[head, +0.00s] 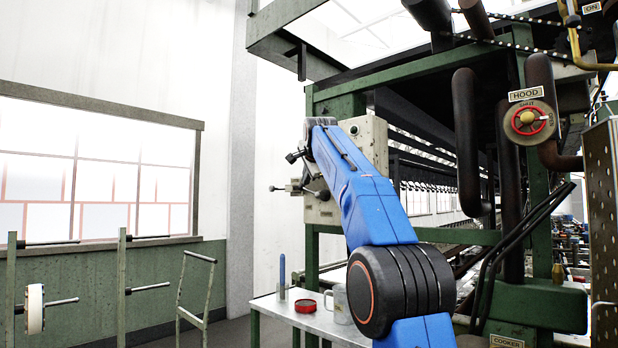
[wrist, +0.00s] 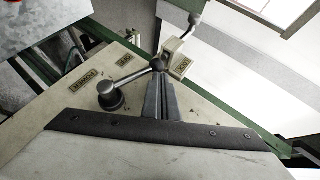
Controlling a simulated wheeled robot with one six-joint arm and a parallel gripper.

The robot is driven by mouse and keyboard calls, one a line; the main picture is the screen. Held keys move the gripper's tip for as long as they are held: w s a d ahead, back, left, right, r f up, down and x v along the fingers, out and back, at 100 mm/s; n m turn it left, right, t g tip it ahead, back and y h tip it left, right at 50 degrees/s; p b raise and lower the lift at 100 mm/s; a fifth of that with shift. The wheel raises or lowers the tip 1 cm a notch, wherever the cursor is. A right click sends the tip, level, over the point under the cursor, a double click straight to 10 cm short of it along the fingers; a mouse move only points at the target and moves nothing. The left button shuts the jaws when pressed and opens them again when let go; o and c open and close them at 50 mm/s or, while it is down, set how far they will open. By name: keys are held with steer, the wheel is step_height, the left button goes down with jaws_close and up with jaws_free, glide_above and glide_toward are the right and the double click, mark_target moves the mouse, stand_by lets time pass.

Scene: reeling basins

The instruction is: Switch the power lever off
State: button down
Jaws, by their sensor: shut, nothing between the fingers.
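The power lever (wrist: 135,77) shows in the wrist view on a cream panel (wrist: 75,105). It has a round grey hub, a thin arm and a dark ball knob. A plate reading POWER (wrist: 84,83) lies beside the hub. The arm slants up and right, toward a small plate (wrist: 180,66); another small plate (wrist: 124,60) lies left of the knob. Their lettering is hard to read. My gripper (wrist: 161,80) is shut and empty, its fingertips close by the ball knob; I cannot tell whether they touch. In the head view the cream control box (head: 321,208) shows left of my blue arm.
In the head view, a white table (head: 265,303) below the box carries a red tin (head: 305,306), a blue-topped bottle (head: 282,275) and a mug (head: 340,303). A red HOOD valve (head: 529,121) is at right.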

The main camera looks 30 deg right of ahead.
mark_target(302, 186)
steer(key=shift+w+a+f, duration=0.2)
steer(key=shift+w+f, duration=0.25)
steer(key=shift+f, duration=0.1)
steer(key=shift+w+a+f, duration=0.15)
steer(key=shift+w+f, duration=0.3)
steer(key=shift+f, duration=0.1)
steer(key=shift+f, duration=0.1)
